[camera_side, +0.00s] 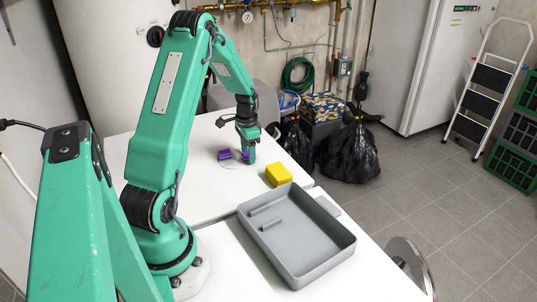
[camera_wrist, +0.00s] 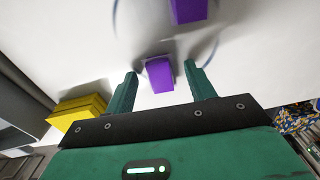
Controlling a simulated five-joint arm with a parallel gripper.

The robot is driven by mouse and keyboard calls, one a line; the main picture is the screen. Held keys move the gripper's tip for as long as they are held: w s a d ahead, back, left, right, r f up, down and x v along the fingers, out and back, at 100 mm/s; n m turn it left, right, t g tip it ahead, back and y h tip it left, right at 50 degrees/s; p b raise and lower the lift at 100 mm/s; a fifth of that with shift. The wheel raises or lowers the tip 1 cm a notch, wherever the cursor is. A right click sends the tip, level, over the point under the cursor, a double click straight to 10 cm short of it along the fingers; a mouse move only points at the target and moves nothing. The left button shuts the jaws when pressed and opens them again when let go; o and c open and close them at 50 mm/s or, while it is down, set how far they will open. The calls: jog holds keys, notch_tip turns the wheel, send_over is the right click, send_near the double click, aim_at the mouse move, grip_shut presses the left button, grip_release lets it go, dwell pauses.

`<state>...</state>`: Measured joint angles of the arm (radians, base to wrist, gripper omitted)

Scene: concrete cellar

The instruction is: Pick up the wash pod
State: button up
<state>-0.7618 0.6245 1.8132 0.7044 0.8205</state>
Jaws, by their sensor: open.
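Two small purple blocks lie on the white table, and I take them to be wash pods. One purple block (camera_wrist: 160,75) sits between the fingers of my gripper (camera_wrist: 162,70) in the wrist view, with a gap to the finger on each side. In the side view, it is partly hidden behind the fingers. The other purple block (camera_wrist: 188,10) lies farther out at the top of the wrist view, and it also shows left of the gripper in the side view (camera_side: 225,154). My gripper is open and low over the table, with nothing held.
A yellow block (camera_side: 279,175) sits right of my gripper near the table's edge. A grey tray (camera_side: 325,263) with low ridges stands in front of it. Black bags (camera_side: 349,152) and a patterned box (camera_side: 323,107) are on the floor beyond. The table left of the tray is clear.

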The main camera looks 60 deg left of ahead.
jog(key=c, duration=1)
jog(key=shift+c, duration=0.2)
jog(key=shift+r, duration=0.2)
jog(key=shift+r, duration=0.5)
jog(key=r, duration=0.3)
jog(key=shift+w+d+r, duration=0.1)
jog(key=shift+d+r, duration=0.05)
jog(key=shift+d, duration=0.15)
jog(key=w+d+r, duration=0.2)
jog(key=d+r, duration=0.4)
jog(key=d, duration=0.4)
jog(key=shift+w+d+r, duration=0.2)
jog(key=shift+d, duration=0.2)
